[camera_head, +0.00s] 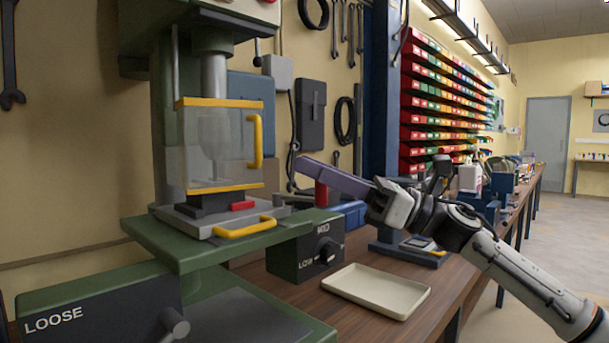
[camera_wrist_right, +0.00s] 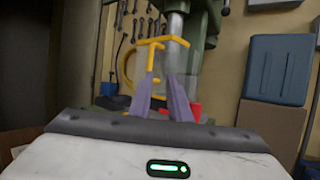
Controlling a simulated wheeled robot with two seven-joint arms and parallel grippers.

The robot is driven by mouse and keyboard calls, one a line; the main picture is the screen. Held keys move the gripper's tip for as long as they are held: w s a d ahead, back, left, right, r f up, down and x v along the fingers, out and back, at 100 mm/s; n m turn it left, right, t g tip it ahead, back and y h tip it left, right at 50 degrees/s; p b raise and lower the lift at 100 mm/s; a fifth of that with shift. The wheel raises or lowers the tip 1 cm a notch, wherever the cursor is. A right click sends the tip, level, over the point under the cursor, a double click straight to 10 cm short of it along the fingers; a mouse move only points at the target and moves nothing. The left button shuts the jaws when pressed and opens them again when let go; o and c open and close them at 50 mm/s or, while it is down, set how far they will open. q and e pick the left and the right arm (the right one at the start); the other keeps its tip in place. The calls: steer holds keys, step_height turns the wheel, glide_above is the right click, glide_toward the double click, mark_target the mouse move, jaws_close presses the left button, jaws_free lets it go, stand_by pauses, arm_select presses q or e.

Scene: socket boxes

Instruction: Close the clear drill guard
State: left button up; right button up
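The clear drill guard (camera_head: 212,148) is a see-through panel with yellow top and bottom edges and a yellow handle (camera_head: 256,142) on its right side. It hangs around the drill spindle, above the vise. Its yellow parts also show in the right wrist view (camera_wrist_right: 152,44), beyond my fingers. I cannot tell how far it stands open. My right gripper (camera_head: 300,164) has purple fingers pointing left toward the handle, with a gap to it in the head view. In the wrist view the fingers (camera_wrist_right: 164,88) are apart with nothing held. My left gripper is not in view.
A grey vise plate with a lower yellow handle (camera_head: 244,228) and a red block (camera_head: 242,206) sits on the green drill table (camera_head: 160,240). A dark dial box (camera_head: 306,255) and a cream tray (camera_head: 375,291) stand below my right arm. A blue bin (camera_wrist_right: 278,68) is at right in the wrist view.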

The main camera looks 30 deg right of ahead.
steer(key=shift+s+d+f+b, duration=0.2)
steer(key=shift+d+f+b, duration=0.1)
steer(key=shift+d, duration=0.3)
